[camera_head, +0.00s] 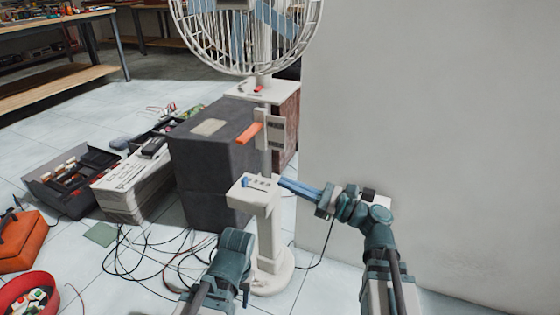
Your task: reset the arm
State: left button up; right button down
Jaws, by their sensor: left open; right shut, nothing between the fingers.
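A white standing fan (265,225) is upright on the floor, with a round wire cage at the top and a control box with small buttons (258,183) midway. My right gripper (283,183) comes in from the right. Its blue fingers are shut with nothing between them, and their tips are at the right edge of the control box in this view; I cannot tell if they touch. My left gripper (245,291) is low in front of the fan base, left of the pole. It is open, mostly hidden by its own wrist, and holds nothing visible.
Dark speakers (212,152) stand behind the fan, beside a pale stack (135,187). Loose cables (150,258) cover the floor. A toolbox (68,185), an orange case (20,240) and a red bowl (28,293) are at left. A grey wall (440,130) fills the right.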

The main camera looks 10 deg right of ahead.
jog(key=s+a+f+n+g+h+p, duration=0.35)
jog(key=a+n+g+p, duration=0.2)
jog(key=a, duration=0.25)
jog(key=s+f+n+g+h+p, duration=0.5)
jog(key=s+f+n+h+p, duration=0.4)
jog(key=n, duration=0.4)
jog(key=d+r+n+h+p, duration=0.3)
jog(key=d+n+h, duration=0.2)
jog(key=n+h, duration=0.25)
notch_tip(320, 180, up, 38)
jog(key=m+p, duration=0.1)
jog(key=p, duration=3.6)
jog(key=shift+s+a+f+t+p, duration=0.15)
jog(key=shift+a+f+t+p, duration=0.15)
jog(key=shift+t, duration=0.15)
